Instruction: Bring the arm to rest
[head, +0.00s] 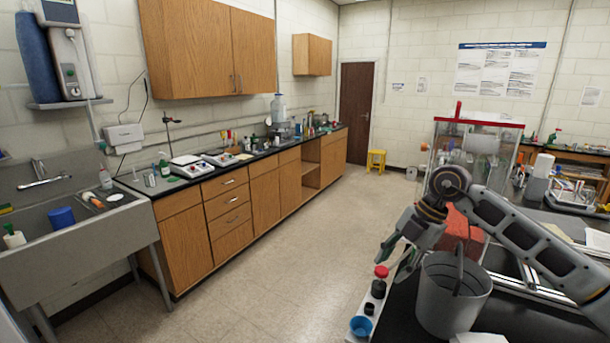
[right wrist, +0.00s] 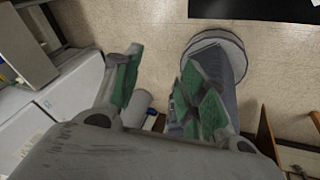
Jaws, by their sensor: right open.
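My right arm comes in from the right edge in the head view. My right gripper (head: 392,262) hangs at its end with the fingers angled down and to the left, above the edge of the dark bench. In the right wrist view the right gripper (right wrist: 165,78) shows its green-padded fingers apart, with nothing held between them. My left gripper is not in view.
A clear-walled case (head: 477,150) stands behind the arm. The floor (head: 300,240) left of the bench is clear.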

